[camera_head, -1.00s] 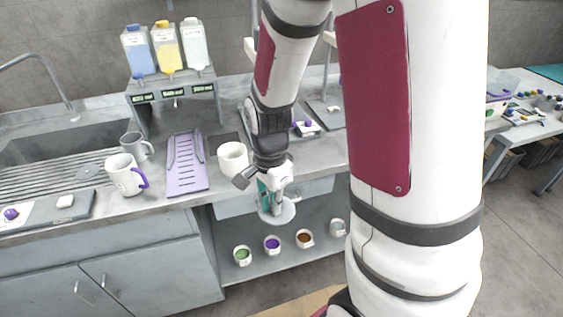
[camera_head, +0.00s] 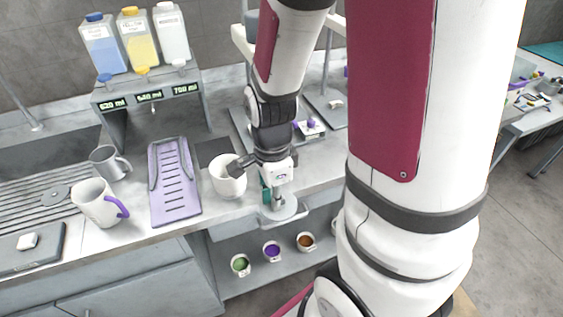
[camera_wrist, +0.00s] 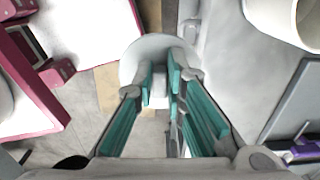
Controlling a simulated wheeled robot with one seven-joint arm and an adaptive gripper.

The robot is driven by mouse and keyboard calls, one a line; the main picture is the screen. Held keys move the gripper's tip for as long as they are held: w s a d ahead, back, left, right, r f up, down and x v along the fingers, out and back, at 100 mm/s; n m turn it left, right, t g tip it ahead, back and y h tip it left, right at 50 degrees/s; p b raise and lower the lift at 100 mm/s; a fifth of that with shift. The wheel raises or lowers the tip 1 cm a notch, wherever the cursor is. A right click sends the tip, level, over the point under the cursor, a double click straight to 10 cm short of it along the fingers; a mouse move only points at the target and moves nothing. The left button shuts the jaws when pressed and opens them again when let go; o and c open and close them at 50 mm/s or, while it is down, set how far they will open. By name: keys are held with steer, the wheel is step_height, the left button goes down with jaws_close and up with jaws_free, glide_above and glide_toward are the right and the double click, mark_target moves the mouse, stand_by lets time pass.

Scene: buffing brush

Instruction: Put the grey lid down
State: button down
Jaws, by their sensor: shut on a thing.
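The grey lid (camera_head: 291,212) is a pale round disc with a knob in its middle. My gripper (camera_head: 276,197) is shut on the knob and holds the lid roughly level, with the disc below the fingers. In the head view the lid overlaps the counter's front edge. In the wrist view the lid (camera_wrist: 139,65) lies beyond my teal fingertips (camera_wrist: 160,88), with floor and the counter side by side behind it. Its height over the counter is hard to tell. The fingers hide most of the knob.
A white mug (camera_head: 228,180) stands on the counter (camera_head: 138,226) just left of my gripper. A purple slotted tray (camera_head: 174,190), a purple-handled mug (camera_head: 97,203) and a grey mug (camera_head: 107,162) stand farther left. Small cups, including a purple-filled one (camera_head: 271,251), sit on a lower shelf.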

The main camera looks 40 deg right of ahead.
steer(key=w+d, duration=0.3)
steer(key=w+d+f+b, duration=0.1)
steer(key=w+d, duration=0.3)
steer(key=w+d+b, duration=0.1)
steer(key=w+d, duration=0.2)
steer(key=d, duration=0.1)
steer(key=shift+w+d+f, duration=0.15)
steer(key=shift+w+f, duration=0.1)
steer(key=shift+w, duration=0.15)
steer(key=shift+f, duration=1.75)
steer(key=shift+f, duration=0.1)
steer(key=c, duration=2.1)
jaws_free()
steer(key=shift+f, duration=0.1)
steer(key=o, duration=0.5)
steer(key=shift+c, duration=0.2)
